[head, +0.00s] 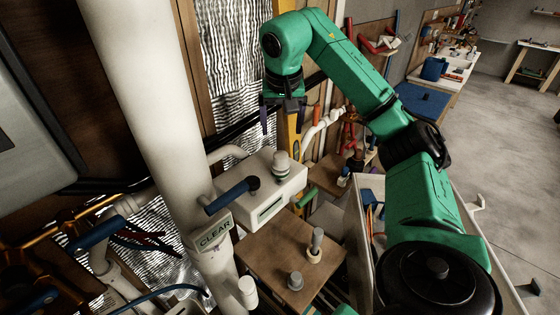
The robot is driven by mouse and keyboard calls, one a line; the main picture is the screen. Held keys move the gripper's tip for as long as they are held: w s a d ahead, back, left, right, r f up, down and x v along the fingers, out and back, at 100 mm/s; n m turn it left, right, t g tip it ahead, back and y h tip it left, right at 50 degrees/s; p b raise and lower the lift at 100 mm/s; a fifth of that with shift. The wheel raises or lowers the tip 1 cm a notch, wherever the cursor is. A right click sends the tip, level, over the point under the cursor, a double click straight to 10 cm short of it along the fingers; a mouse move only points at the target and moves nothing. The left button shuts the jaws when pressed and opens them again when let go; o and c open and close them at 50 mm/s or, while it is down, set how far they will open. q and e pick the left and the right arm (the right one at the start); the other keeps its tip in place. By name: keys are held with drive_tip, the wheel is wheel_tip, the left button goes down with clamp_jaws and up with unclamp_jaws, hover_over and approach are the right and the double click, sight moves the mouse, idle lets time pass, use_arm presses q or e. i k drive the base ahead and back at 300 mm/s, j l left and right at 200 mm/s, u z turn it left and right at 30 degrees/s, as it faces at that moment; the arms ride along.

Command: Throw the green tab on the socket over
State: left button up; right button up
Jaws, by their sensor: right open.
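My right gripper (283,122) hangs from the green arm in the upper middle, fingers pointing down. It is open, with nothing between its dark fingers. Below it, apart from it, stands a white box (287,190) with a grey knob (281,166) on top and a blue lever (231,197) at its left. A small green strip (308,198) shows by the box's right end. I cannot tell whether it is the green tab, and no socket is clearly recognisable. My left gripper is not in view.
A thick white pipe (135,90) runs down the left, near a CLEAR sign (213,238). A wooden board (265,255) below the box carries grey knobs. Blue and orange pipes crowd the lower left. Open floor (510,140) lies at right.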

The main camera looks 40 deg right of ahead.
sight(299, 204)
drive_tip(key=k, duration=2)
